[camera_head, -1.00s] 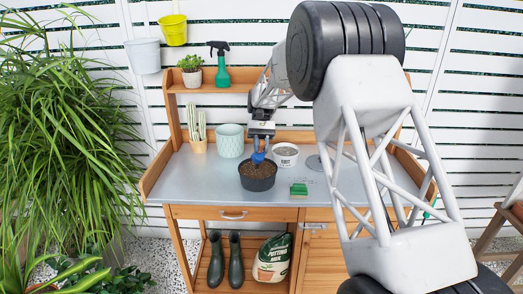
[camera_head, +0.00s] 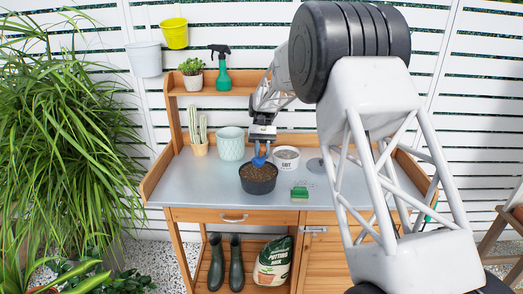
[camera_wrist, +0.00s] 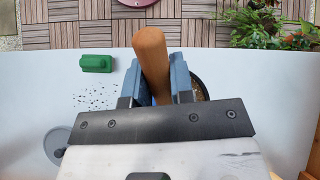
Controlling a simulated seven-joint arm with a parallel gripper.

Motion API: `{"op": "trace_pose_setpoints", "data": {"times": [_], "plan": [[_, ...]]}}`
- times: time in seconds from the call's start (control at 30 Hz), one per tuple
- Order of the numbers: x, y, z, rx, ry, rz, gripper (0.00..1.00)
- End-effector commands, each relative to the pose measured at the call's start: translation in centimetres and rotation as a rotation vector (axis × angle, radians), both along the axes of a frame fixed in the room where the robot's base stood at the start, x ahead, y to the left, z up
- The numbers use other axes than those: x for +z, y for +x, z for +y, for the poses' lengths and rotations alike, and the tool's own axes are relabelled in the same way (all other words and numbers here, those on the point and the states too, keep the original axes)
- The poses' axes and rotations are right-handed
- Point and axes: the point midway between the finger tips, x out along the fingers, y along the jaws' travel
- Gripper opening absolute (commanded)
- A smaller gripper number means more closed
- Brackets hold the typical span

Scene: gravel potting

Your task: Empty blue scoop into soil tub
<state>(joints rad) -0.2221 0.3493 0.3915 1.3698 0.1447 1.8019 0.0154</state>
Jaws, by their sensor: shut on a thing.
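My gripper (camera_head: 261,146) is shut on the blue scoop (camera_head: 259,161) and holds it above the black soil tub (camera_head: 258,187). The scoop's wooden handle (camera_wrist: 152,60) stands between my two fingers in the wrist view. The scoop's bowl is small in the head view, and I cannot tell whether anything is left in it. Brown, speckled material shows inside the tub. In the wrist view my gripper hides most of the tub; only part of its dark rim (camera_wrist: 203,90) shows beside the right finger.
A white grit bucket (camera_head: 286,160) stands right of the tub. A green brush (camera_head: 299,192) lies at the front, near scattered dark grains (camera_wrist: 94,100). A pale green pot (camera_head: 231,145) and a potted cactus (camera_head: 199,143) stand left. The bench's front left is clear.

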Motion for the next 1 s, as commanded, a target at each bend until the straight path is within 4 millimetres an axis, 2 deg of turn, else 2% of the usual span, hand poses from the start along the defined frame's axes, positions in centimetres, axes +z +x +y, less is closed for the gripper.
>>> {"op": "trace_pose_setpoints", "data": {"times": [1.0], "plan": [[-4.4, -4.3, -1.1, -0.001, 0.128, -0.513, 0.00]]}}
